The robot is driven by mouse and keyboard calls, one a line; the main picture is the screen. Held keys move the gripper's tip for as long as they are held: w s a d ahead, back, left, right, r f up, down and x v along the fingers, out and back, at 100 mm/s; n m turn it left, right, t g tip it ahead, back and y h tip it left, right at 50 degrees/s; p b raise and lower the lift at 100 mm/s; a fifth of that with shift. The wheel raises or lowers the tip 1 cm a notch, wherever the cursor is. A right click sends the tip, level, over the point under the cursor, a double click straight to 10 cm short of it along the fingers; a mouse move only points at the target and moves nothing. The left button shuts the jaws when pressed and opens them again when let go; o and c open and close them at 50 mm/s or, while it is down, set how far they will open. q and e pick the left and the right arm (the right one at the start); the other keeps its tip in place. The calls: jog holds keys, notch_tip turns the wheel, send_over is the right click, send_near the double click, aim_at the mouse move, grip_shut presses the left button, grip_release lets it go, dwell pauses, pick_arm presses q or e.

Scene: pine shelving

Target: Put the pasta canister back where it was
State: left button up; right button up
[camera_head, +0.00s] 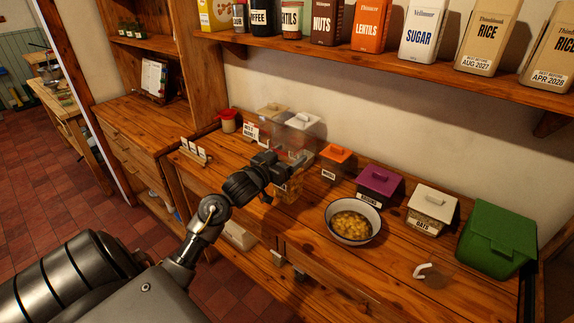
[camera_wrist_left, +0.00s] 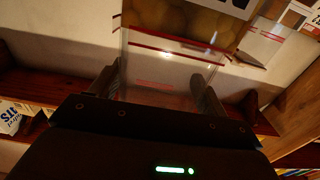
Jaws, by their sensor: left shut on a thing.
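My left gripper (camera_head: 285,163) is shut on a clear canister (camera_head: 303,133) with a pale grey lid, above the back of the wooden counter. I take it to be the pasta canister; its label does not show. In the left wrist view my left gripper (camera_wrist_left: 163,88) has a finger at each side of the clear canister (camera_wrist_left: 165,70), which has thin red lines. Yellowish contents show low in it in the head view, partly hidden by my gripper. I cannot tell whether its base touches the counter. My right gripper is not in view.
On the counter (camera_head: 395,270) stand an orange-lidded canister (camera_head: 335,163), purple-lidded canister (camera_head: 377,187), white-lidded oats canister (camera_head: 432,208) and green bin (camera_head: 497,238). A bowl of yellow pieces (camera_head: 352,222) and a white scoop (camera_head: 423,270) are nearer. Another clear canister (camera_head: 268,120) is behind left. A loaded shelf (camera_head: 400,66) overhangs.

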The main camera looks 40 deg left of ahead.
pick_arm(q)
notch_tip(320, 180, down, 3)
jog(key=shift+w+a+f+p, duration=0.1)
jog(key=shift+a+f+p, duration=0.1)
jog(key=shift+p, duration=0.35)
jog(key=shift+f, duration=0.1)
jog(key=o, duration=1.5)
jog(key=shift+d+f, duration=0.1)
jog(key=shift+s+d+b, duration=0.1)
jog(key=shift+s+b, duration=1.1)
jog(key=shift+s, duration=4.85)
